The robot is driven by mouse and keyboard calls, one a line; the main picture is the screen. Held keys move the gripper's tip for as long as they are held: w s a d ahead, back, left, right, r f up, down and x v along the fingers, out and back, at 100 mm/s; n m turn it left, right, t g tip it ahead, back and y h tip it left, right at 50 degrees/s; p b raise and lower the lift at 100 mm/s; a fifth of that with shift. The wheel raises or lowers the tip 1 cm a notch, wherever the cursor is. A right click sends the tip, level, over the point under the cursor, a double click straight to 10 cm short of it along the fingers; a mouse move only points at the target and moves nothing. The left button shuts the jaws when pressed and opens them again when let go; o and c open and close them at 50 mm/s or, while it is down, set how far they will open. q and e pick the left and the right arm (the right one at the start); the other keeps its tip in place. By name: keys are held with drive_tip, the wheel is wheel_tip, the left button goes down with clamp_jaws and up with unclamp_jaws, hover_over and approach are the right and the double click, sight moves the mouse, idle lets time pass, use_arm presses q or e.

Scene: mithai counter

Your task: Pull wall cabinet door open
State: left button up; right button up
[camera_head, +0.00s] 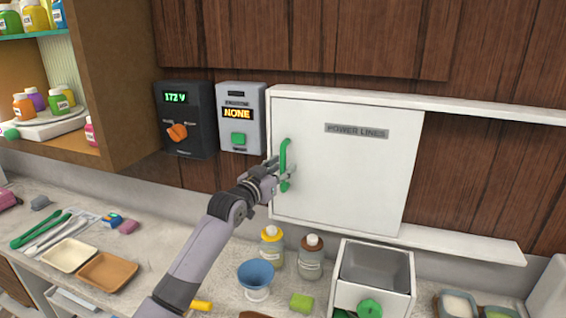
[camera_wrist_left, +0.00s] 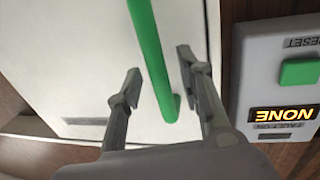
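The white wall cabinet door (camera_head: 352,170) is labelled "POWER LINES" and looks closed. Its green vertical handle (camera_head: 284,158) is near the door's left edge. My left gripper (camera_head: 284,172) is at the lower part of the handle. In the left wrist view, the green handle (camera_wrist_left: 152,55) passes between the two spread fingers of my left gripper (camera_wrist_left: 158,78), with gaps on both sides. The fingers are open. The white door (camera_wrist_left: 85,60) is behind them. My right gripper is in neither view.
A grey panel (camera_head: 241,118) reading "NONE" and a black meter (camera_head: 187,120) are left of the door. White ledges (camera_head: 480,246) run above and below it. Bottles (camera_head: 311,258), a blue bowl (camera_head: 256,275) and a white bin (camera_head: 372,280) stand on the counter below.

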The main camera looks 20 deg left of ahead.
use_arm(q)
drive_tip(key=shift+w+d, duration=0.15)
drive_tip(key=shift+w, duration=0.4)
drive_tip(key=shift+c, duration=0.2)
clamp_jaws()
idle(0.4)
